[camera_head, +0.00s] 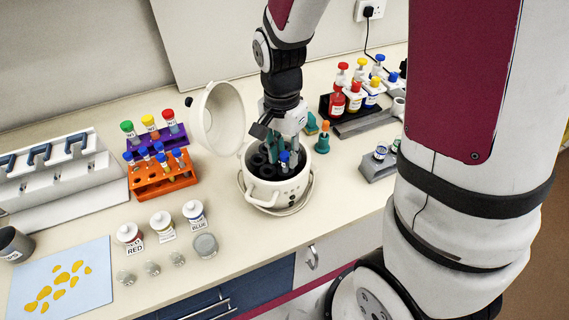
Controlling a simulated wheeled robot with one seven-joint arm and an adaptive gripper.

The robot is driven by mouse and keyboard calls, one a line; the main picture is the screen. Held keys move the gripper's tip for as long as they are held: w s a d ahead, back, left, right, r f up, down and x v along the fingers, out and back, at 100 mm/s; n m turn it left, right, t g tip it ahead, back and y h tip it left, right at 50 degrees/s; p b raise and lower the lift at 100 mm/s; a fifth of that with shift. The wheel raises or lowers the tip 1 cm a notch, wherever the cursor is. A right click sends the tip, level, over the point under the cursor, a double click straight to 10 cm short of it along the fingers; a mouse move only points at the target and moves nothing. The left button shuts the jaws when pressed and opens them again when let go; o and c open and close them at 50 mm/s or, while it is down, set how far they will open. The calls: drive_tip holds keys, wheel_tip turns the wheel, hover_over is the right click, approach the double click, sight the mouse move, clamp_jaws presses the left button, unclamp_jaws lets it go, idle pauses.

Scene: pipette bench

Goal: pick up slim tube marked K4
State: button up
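My gripper (283,157) points down into the open white round pot-like device (261,193) in the middle of the bench. Its teal fingers reach inside the dark interior. A slim blue-capped tube (284,160) with a white label stands between or just in front of the fingers; I cannot tell whether they touch it. Its marking is too small to read. Several more slim blue-capped tubes (162,160) stand in the orange rack (165,183) to the left, with labels I cannot read. No K4 mark is legible.
The device's round lid (218,118) stands open at its left. A purple rack (172,140) holds green-, yellow- and red-capped tubes. Labelled jars (163,226) stand in front. A dark bottle rack (350,120) and a teal object (322,141) are to the right.

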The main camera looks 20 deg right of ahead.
drive_tip(key=shift+f, duration=0.5)
drive_tip(key=c, duration=0.6)
drive_tip(key=shift+o, duration=0.2)
